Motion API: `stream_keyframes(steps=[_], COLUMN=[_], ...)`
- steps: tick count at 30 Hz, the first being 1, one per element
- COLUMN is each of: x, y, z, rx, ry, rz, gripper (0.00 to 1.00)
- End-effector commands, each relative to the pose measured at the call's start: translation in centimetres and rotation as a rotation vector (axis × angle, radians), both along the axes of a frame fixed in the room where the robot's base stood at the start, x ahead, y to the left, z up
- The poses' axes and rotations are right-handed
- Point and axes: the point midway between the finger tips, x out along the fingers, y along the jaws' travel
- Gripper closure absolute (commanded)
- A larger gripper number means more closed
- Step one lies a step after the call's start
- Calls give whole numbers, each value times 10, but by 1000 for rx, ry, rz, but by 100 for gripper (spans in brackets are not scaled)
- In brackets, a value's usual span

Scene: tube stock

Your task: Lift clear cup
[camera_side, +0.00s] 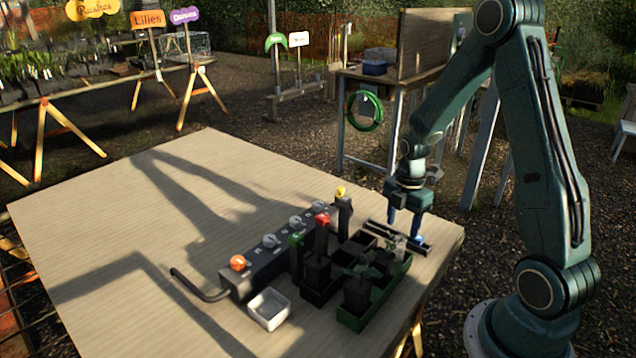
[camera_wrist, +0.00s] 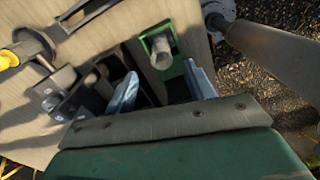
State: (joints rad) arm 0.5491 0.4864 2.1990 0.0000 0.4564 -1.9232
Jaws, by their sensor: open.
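A clear, greyish cup (camera_wrist: 161,52) shows in the wrist view, set in a green-rimmed square compartment. It lies just beyond the fingertips of my gripper (camera_wrist: 160,88), nearly in line with the gap between them. My gripper is open, with nothing seen between its pale blue fingers. In the side view my gripper (camera_side: 405,230) points down over the far right end of the tray group. The cup is too small and too hidden there to make out clearly.
A white square dish (camera_side: 269,309) sits in front. The table's left side (camera_side: 110,225) is clear.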

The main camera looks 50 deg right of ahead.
Motion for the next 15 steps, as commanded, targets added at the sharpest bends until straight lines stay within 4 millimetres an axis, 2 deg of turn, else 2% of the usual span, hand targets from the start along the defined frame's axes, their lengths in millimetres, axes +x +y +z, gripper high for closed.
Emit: stream_keyframes(steps=[6, 15], x=[0, 0], y=[0, 0], z=[-20, -24], rx=[1, 0], ry=[1, 0], rz=[0, 0], gripper=[46, 46])
